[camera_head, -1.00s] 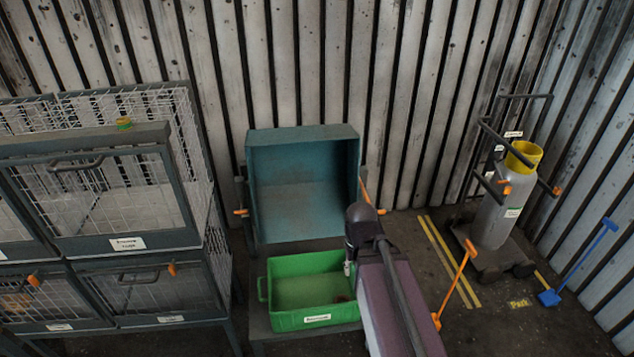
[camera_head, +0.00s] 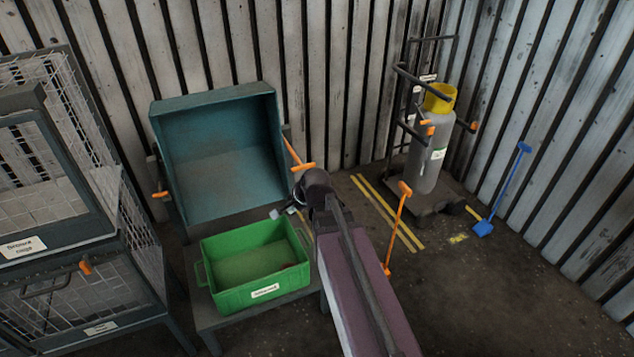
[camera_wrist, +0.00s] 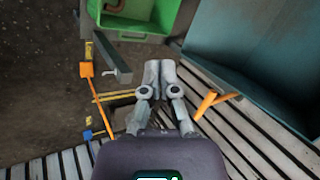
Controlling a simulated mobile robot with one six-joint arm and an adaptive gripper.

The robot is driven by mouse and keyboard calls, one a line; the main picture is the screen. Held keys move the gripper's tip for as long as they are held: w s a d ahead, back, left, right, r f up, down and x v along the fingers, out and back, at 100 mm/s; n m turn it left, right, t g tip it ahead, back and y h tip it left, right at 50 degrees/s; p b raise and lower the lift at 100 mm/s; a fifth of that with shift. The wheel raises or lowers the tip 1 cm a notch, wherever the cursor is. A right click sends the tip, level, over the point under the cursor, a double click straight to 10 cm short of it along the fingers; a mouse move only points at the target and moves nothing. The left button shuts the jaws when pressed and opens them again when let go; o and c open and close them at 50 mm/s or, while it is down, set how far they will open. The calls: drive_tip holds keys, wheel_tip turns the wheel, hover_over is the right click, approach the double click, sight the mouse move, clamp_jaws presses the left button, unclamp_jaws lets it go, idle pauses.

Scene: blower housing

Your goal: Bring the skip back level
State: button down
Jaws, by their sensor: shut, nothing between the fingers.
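The skip (camera_head: 222,150) is a teal open-fronted bin, tipped so its opening faces the camera. An orange-gripped lever (camera_head: 297,155) sticks out at its right side, and another orange grip (camera_head: 160,194) shows at its left. In the wrist view the skip (camera_wrist: 250,40) fills the upper right, with an orange handle (camera_wrist: 212,103) below it. My gripper (camera_wrist: 157,66) is shut and empty, left of that handle and apart from it. In the head view my gripper (camera_head: 283,212) shows small beside the skip's lower right, partly hidden by my arm.
A green labelled tray (camera_head: 262,292) sits on a low stand before the skip. Mesh cages (camera_head: 60,230) stand left. At right are an orange-topped rod (camera_head: 397,225), a gas cylinder (camera_head: 428,155) on a trolley and a blue tool (camera_head: 502,190). Floor at lower right is clear.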

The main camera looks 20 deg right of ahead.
drive_tip(key=w+d+f+m+t+h+b, duration=0.1)
drive_tip(key=w+d+f+m+t+b, duration=0.2)
drive_tip(key=d+m+b, duration=0.4)
drive_tip(key=w+d+f+m+t+h+b, duration=0.2)
drive_tip(key=w+d+m+t+b, duration=0.3)
drive_tip(key=m, duration=0.9)
drive_tip(key=w+d+f+b, duration=0.1)
drive_tip(key=w+d+b, duration=0.1)
drive_tip(key=d, duration=0.2)
drive_tip(key=shift+d+b, duration=0.25)
drive_tip(key=shift+b, duration=0.1)
drive_tip(key=shift+w, duration=0.1)
drive_tip(key=b+x, duration=0.3)
drive_tip(key=x, duration=0.7)
drive_tip(key=shift+a+r+p, duration=0.2)
drive_tip(key=shift+r+p, duration=0.8)
drive_tip(key=shift+r, duration=0.1)
drive_tip(key=shift+a+r+p, duration=0.2)
drive_tip(key=shift+r+p, duration=0.75)
drive_tip(key=shift+r, duration=0.1)
drive_tip(key=shift+d+r, duration=0.15)
